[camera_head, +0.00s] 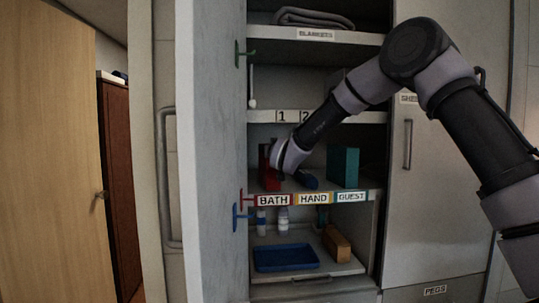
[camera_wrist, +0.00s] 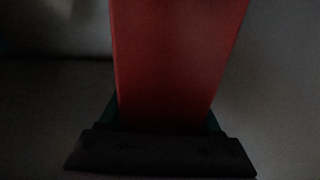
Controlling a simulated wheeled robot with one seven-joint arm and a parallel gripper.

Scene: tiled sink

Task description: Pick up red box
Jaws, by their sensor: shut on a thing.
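The red box (camera_head: 264,167) stands on the middle shelf above the BATH label, partly hidden behind my gripper (camera_head: 275,163). In the wrist view the red box (camera_wrist: 178,62) fills the middle and reaches down between the fingers of my gripper (camera_wrist: 162,122). The gripper is shut on the box. Whether the box still touches the shelf is hidden in the head view.
A teal box (camera_head: 343,166) stands to the right on the same shelf. A dark blue item (camera_head: 306,180) lies beside my gripper. Below are white bottles (camera_head: 283,219), a blue tray (camera_head: 286,257) and an orange-brown box (camera_head: 337,243). The open cabinet door (camera_head: 212,150) bounds the left.

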